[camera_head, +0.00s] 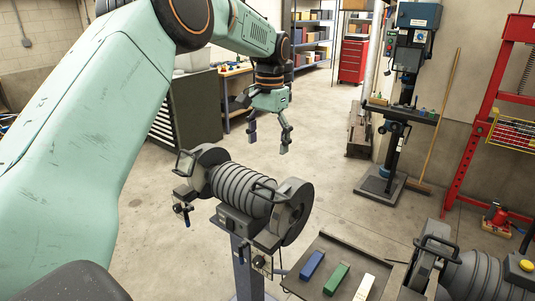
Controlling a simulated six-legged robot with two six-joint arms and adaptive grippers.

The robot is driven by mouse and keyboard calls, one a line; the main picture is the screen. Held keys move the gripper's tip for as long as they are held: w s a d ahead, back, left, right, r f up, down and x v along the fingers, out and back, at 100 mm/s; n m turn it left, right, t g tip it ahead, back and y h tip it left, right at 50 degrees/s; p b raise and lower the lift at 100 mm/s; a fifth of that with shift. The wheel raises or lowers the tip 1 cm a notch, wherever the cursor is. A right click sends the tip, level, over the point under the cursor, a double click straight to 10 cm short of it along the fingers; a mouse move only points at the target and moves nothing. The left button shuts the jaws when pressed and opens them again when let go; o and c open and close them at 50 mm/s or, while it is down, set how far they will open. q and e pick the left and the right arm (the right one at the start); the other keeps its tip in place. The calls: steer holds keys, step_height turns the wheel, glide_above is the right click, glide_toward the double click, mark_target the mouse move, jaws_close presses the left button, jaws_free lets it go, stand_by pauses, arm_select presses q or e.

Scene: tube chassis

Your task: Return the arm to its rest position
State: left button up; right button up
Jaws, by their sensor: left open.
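My left arm, pale green, comes in from the left and reaches across the top of the view. Its left gripper (268,132) hangs with the fingers pointing down and spread apart. It is open, with nothing between the fingertips. It shows above and behind a grey ribbed cylinder (240,188) held between two round dark end plates on a stand. The fingers look apart from this machine, though the exact distance is hard to tell. My right gripper is not in view.
A dark tray (335,246) at the lower right holds a blue block (312,265), a green block (336,279) and a whitish block (364,287). A second ribbed machine (487,272) stands at the right. A drill press (400,110), red frame (487,110) and drawer cabinet (190,110) stand behind. Floor between is clear.

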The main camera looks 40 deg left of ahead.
arm_select(q)
steer(key=shift+w+r, duration=0.1)
stand_by(0.3)
glide_toward(266, 195)
step_height(266, 195, down, 5)
steer(key=shift+f, duration=0.1)
steer(key=shift+a, duration=0.1)
stand_by(0.7)
